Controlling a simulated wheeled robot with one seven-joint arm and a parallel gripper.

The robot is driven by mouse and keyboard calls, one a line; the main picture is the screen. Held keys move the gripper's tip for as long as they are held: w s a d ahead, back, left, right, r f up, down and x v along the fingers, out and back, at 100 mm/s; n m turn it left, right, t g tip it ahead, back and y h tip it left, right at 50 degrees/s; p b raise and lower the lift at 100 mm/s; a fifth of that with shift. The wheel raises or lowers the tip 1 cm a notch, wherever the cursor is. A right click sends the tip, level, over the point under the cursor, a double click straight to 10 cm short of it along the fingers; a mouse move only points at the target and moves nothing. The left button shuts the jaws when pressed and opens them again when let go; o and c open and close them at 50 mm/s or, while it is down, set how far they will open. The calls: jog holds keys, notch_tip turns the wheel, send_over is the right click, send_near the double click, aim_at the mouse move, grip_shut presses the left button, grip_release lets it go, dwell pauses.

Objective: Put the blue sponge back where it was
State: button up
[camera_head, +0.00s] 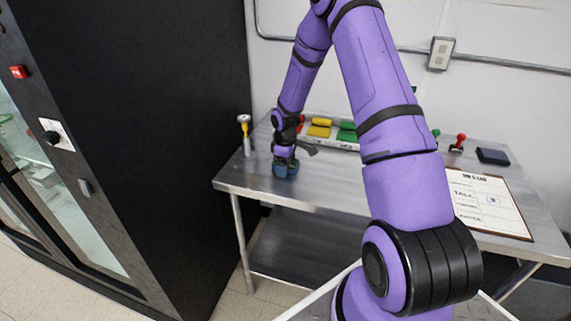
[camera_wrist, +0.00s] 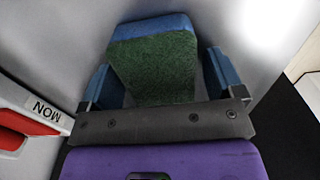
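The blue sponge (camera_wrist: 152,68) has a dark green scrub face and a blue edge; in the wrist view it sits between my gripper's fingers. My gripper (camera_wrist: 163,78) has one blue-padded finger on each side of it, with narrow gaps beside the sponge, so it looks open around it. In the head view, my gripper (camera_head: 285,170) is low over the left part of the metal table (camera_head: 325,188), and the sponge there is mostly hidden by it.
A tray with yellow (camera_head: 319,127) and green (camera_head: 347,132) pieces stands behind my gripper. A white label reading MON (camera_wrist: 42,108) shows beside something red (camera_wrist: 25,123). A yellow-handled item in a metal holder (camera_head: 246,135) stands left. A clipboard (camera_head: 487,204) and a dark pad (camera_head: 493,156) lie right.

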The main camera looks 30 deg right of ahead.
jog(key=shift+r, duration=0.1)
jog(key=s+a+r+m+t+h, duration=0.1)
jog(key=s+a+r, duration=0.2)
jog(key=r, duration=1)
jog(key=s+a+r+m, duration=0.1)
jog(key=s+a+r, duration=0.15)
jog(key=r, duration=1.05)
jog(key=s+a+r+m+t, duration=0.15)
jog(key=s+a+r, duration=0.25)
jog(key=s+r, duration=0.4)
jog(key=s+a+r+m+t, duration=0.1)
jog(key=s+a+r+m, duration=0.15)
jog(key=s+r, duration=0.5)
jog(key=s+a+m+t+y, duration=0.1)
jog(key=s+a, duration=0.2)
jog(key=s, duration=1)
jog(key=shift+s+a+f+m+t, duration=0.15)
jog(key=shift+s+f+m+t, duration=0.1)
jog(key=shift+m+t, duration=0.1)
